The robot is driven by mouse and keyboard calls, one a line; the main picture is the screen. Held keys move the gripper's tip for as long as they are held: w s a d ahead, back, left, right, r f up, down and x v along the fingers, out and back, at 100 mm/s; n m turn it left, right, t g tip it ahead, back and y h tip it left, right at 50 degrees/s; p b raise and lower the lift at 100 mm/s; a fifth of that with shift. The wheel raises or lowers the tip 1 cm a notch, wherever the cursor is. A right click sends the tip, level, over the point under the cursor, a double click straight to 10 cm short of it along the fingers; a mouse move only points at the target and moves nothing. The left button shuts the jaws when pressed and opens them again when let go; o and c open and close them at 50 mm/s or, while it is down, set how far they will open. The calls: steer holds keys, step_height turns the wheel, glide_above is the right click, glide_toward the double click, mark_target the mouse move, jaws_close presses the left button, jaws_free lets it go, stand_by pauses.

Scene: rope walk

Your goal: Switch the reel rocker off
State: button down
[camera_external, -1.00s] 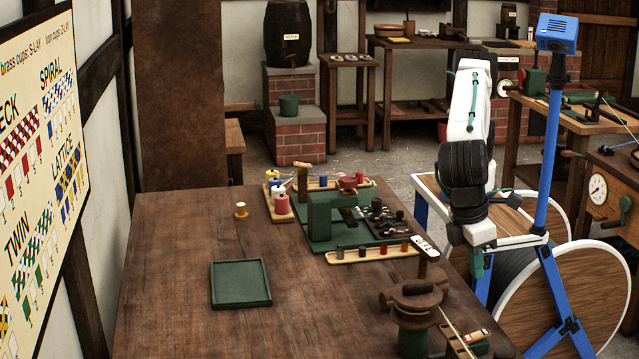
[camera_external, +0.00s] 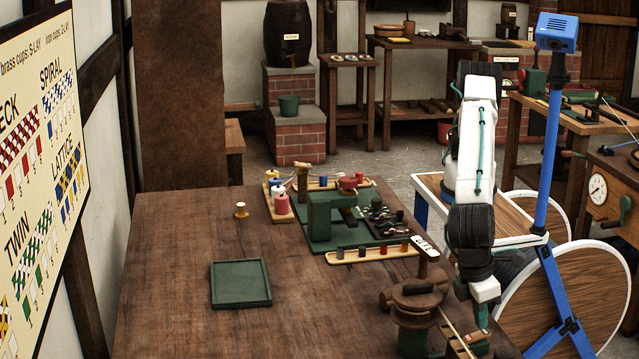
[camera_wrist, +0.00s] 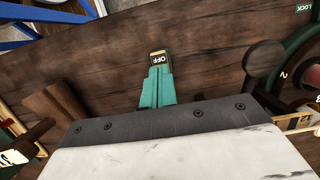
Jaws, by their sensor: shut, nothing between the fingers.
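The rocker (camera_wrist: 158,56) is a small dark block with a yellow edge and a white "OFF" label, upside down in the wrist view. Its other half is hidden by my fingers. In the external view the switch (camera_external: 477,337) sits at the table's near right corner, beside the brown and green reel (camera_external: 416,298). My gripper (camera_wrist: 158,73) is shut and empty, its teal fingers directly at the rocker; I cannot tell whether they touch it. In the external view my gripper (camera_external: 482,318) points down just above the switch, partly covering it.
A round knob (camera_wrist: 265,58) and numbered dial stand to the right in the wrist view. A sign on a post (camera_external: 425,246) rises behind the reel. A green tray (camera_external: 241,303) and a green braiding stand (camera_external: 325,215) are farther off. The table's left part is mostly clear.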

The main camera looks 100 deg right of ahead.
mark_target(482, 331)
steer(key=shift+x, duration=0.75)
steer(key=shift+s, duration=0.1)
steer(key=shift+s+d+f+t, duration=0.1)
steer(key=shift+s+f+t, duration=0.2)
steer(key=shift+t, duration=0.35)
steer(key=shift+s+f+t, duration=0.25)
steer(key=shift+s+t, duration=0.1)
steer(key=shift+t, duration=0.3)
steer(key=shift+w+f, duration=0.1)
steer(key=shift+w, duration=0.05)
steer(key=shift+w+d, duration=0.2)
steer(key=shift+w, duration=0.9)
step_height(482, 331, up, 15)
steer(key=w, duration=0.1)
steer(key=shift+w+a, duration=0.25)
steer(key=shift+a, duration=0.05)
